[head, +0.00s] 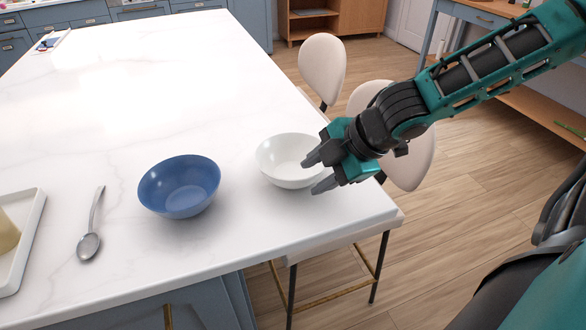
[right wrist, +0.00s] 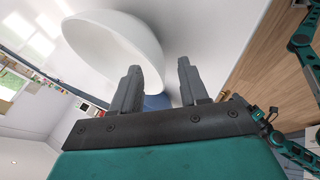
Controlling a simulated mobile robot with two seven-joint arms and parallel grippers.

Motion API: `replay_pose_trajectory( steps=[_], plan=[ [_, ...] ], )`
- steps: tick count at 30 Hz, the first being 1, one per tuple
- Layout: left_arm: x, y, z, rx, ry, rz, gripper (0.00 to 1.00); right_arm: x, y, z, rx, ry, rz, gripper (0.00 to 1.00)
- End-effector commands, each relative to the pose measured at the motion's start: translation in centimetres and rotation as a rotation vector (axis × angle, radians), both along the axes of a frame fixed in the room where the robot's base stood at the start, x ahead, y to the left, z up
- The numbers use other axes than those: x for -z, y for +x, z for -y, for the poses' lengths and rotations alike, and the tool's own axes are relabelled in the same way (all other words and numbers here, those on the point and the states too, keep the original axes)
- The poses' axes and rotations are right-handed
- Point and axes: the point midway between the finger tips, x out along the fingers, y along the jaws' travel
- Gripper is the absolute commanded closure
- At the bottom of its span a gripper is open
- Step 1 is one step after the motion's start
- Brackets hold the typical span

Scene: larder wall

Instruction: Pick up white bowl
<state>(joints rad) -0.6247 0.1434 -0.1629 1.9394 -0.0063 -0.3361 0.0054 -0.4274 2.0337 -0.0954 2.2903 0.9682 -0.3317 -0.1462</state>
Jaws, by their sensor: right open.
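The white bowl (head: 284,165) stands upright on the white counter near its right edge in the head view. My right gripper (head: 316,174) is open, its fingers pointing left at the bowl's right side. One finger overlaps the bowl's rim in the head view; I cannot tell whether it touches. In the right wrist view the bowl (right wrist: 108,48) fills the upper left, just beyond the fingertips. The space between the fingers (right wrist: 158,72) holds nothing gripped. My left gripper is not in view.
A blue bowl (head: 180,186) stands left of the white bowl on the counter (head: 150,105). Farther left are a spoon (head: 91,228) and a white tray (head: 28,240). Chairs (head: 322,65) stand along the counter's right side. The counter behind the bowls is clear.

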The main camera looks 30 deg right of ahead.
Motion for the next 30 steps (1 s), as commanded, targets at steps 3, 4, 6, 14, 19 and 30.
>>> replay_pose_trajectory(
  steps=[3, 4, 6, 14, 19, 30],
  plan=[
    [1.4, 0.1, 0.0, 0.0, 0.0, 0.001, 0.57, 1.6, 0.8, -0.6, -0.001, -0.002, -0.004, 0.56],
    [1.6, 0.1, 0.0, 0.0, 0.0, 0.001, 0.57, 1.8, 1.0, -0.7, -0.001, -0.002, -0.003, 0.56],
    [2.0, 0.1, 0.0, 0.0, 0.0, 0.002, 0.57, 2.4, 1.4, -0.9, 0.0, -0.002, -0.003, 0.56],
    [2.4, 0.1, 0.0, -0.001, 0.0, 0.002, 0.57, 2.9, 2.1, -1.2, 0.0, -0.001, -0.001, 0.56],
    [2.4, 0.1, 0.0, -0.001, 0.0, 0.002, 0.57, 2.8, 2.1, -1.2, 0.0, -0.001, 0.0, 0.56],
    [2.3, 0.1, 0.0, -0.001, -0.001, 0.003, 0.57, 2.8, 2.0, -1.2, 0.0, 0.0, -0.001, 0.9]
  ],
)
